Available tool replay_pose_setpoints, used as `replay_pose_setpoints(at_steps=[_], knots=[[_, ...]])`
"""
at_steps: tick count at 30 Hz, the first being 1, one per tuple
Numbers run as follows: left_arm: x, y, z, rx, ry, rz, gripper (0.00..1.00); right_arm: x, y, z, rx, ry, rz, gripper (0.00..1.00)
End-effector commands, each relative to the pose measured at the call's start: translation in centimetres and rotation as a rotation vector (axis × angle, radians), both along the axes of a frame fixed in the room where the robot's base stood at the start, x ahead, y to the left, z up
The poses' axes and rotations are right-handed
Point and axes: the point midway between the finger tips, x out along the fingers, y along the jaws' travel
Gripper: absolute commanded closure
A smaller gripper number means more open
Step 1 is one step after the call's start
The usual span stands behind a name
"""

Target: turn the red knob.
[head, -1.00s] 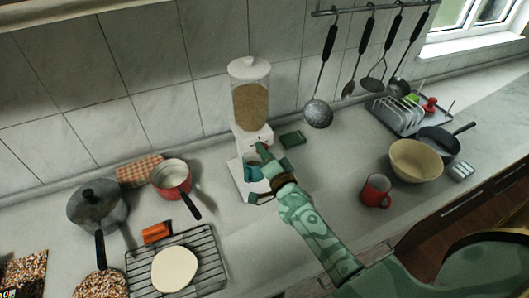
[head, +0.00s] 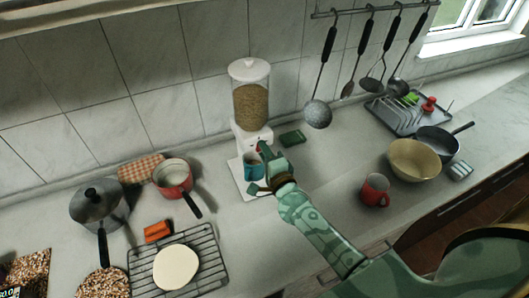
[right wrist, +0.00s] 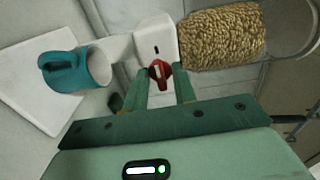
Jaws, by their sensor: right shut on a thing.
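The red knob (right wrist: 159,73) is on the white front of the dispenser, below its clear hopper of grain. In the right wrist view it sits between the fingertips of my right gripper (right wrist: 160,78), which is shut on it. In the head view the dispenser (head: 250,100) stands upright against the tiled wall, and my right gripper (head: 264,152) reaches its front. Only a small red bit of the knob (head: 258,147) shows there. A blue mug (head: 253,168) stands on the dispenser's white base under the spout. My left gripper is not in view.
A red pot (head: 173,177), a grey lidded pot (head: 98,205) and a wire rack (head: 205,255) stand at left. A red mug (head: 375,190), a cream bowl (head: 413,160) and a black pan (head: 440,140) are at right. Utensils hang above. Counter between is mostly clear.

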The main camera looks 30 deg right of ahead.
Motion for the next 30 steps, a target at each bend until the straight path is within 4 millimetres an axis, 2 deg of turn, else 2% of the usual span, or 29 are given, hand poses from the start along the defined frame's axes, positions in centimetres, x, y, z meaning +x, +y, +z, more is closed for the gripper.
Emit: replay_pose_setpoints(at_steps=[8,9,10,20,23,26,30], knots=[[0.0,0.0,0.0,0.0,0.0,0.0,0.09,-0.1,0.1,-0.2,0.0,0.004,0.002,0.96],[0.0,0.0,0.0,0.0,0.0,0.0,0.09,-0.1,0.1,-0.2,0.0,0.004,0.002,0.7],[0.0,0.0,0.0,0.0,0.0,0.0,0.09,-0.1,0.1,-0.2,0.0,0.004,0.002,0.68],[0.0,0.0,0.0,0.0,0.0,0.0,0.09,-0.4,0.1,-0.1,0.0,0.002,0.001,0.68],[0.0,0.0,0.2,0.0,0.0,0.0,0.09,-1.7,0.1,-0.1,0.0,0.003,0.001,0.68],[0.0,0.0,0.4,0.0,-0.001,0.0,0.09,-4.0,0.2,-0.1,0.0,0.004,0.001,0.68],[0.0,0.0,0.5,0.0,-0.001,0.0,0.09,-7.9,0.5,-0.2,-0.001,0.005,0.002,0.68]])
